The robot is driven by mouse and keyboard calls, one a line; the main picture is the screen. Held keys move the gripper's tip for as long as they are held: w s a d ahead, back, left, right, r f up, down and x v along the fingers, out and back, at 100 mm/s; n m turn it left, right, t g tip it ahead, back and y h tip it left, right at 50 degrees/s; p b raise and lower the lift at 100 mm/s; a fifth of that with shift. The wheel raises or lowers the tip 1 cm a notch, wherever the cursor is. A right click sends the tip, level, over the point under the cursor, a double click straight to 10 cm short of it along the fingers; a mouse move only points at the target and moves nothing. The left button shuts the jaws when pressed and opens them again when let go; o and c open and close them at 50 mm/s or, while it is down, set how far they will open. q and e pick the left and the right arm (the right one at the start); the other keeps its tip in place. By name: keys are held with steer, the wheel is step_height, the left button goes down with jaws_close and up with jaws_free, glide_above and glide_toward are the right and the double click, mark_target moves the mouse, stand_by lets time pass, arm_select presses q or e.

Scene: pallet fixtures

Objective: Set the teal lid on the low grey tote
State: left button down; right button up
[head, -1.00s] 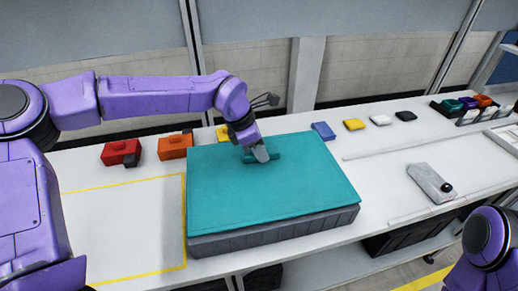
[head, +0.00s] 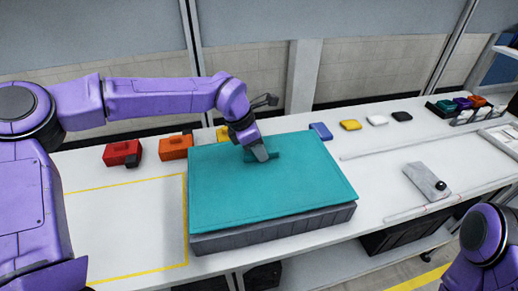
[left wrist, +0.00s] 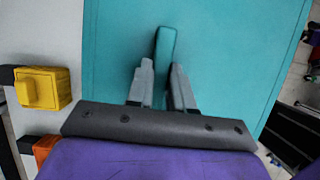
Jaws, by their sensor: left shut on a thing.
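The teal lid (head: 270,190) lies over the top of the low grey tote (head: 275,231) in the head view. The tote's ribbed front wall shows below the lid's near edge; the rest of the tote is hidden. The lid looks roughly lined up with the tote. My left gripper (head: 262,154) is shut on the lid's raised handle near the lid's far side. In the left wrist view, the two grey fingers stand either side of the teal handle (left wrist: 165,58). My right gripper is out of view; only part of my right arm shows at the lower right.
Red (head: 122,153), orange (head: 176,147), yellow and blue (head: 320,131) blocks line the table's back. A yellow-outlined empty area (head: 125,225) lies left of the tote. A grey device (head: 427,181) lies to the right, with a rack (head: 465,108) beyond.

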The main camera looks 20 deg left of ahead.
arm_select(q)
steer(key=shift+s+r, duration=0.1)
steer(key=shift+s, duration=0.4)
steer(key=shift+f, duration=0.75)
stand_by(0.6)
steer(key=c, duration=0.9)
jaws_free()
steer(key=shift+r, duration=0.1)
steer(key=b+v, duration=0.1)
steer(key=v, duration=0.9)
steer(key=shift+r, duration=0.2)
steer(key=shift+s, duration=0.1)
